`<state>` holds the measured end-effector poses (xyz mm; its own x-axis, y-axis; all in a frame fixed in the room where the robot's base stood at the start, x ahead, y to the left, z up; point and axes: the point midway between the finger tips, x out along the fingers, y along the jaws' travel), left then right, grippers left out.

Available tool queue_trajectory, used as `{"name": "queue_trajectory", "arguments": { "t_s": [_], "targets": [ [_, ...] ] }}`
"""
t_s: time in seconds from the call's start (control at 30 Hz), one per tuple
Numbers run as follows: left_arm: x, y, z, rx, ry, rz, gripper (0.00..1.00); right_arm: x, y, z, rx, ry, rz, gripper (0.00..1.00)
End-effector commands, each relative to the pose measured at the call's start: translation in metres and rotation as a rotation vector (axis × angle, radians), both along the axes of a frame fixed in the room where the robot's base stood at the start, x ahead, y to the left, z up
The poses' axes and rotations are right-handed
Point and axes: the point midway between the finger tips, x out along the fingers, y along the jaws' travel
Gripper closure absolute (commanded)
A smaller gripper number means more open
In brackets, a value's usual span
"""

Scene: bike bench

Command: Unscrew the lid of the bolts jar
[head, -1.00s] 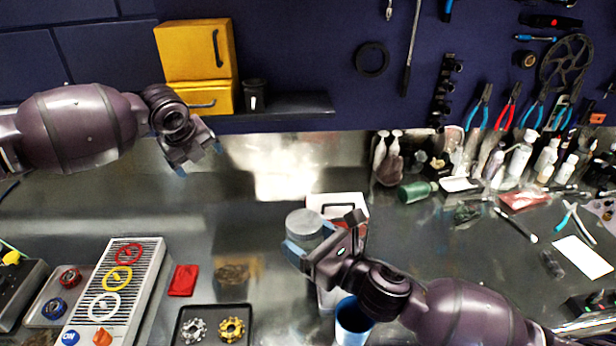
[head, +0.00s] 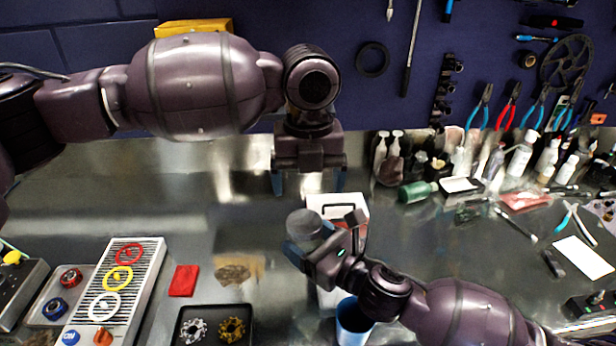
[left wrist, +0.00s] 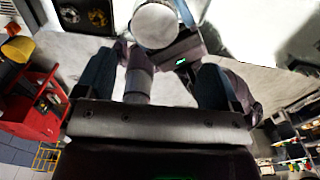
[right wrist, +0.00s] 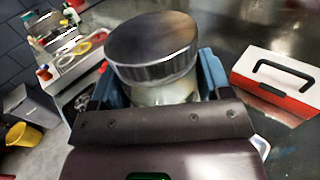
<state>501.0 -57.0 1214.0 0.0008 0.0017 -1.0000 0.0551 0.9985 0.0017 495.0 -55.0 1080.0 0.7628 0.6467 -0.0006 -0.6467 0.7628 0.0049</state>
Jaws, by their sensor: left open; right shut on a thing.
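The bolts jar (right wrist: 165,91) is a clear jar with a grey metal lid (right wrist: 152,42). My right gripper (right wrist: 158,95) is shut on the jar's body below the lid. In the head view the jar's lid (head: 304,222) shows above the bench, with the right gripper (head: 318,255) around the jar from below right. My left gripper (head: 308,182) is open and empty, fingers pointing down, behind and above the jar. The left wrist view shows the lid (left wrist: 156,25) beyond the open fingers. The jar's contents cannot be made out.
A red and white case (right wrist: 280,78) with a black handle stands beside the jar. A blue cup (head: 353,318) is near my right arm. A black tray (head: 213,311) with metal rings and a red cloth (head: 183,280) lie left.

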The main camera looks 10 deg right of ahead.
Motion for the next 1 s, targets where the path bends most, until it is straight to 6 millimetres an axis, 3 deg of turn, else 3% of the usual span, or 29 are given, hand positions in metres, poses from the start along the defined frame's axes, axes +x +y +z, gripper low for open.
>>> {"name": "queue_trajectory", "arguments": {
  "t_s": [0.6,1.0],
  "targets": [
    [-0.001,0.000,-0.070,0.002,0.002,-0.002,0.12,0.000,0.000,0.001,0.001,-0.001,0.000,0.95],
    [-0.001,0.000,-0.079,0.002,0.001,-0.002,0.12,0.000,0.000,0.001,0.001,-0.001,0.000,0.95]
  ]
}}
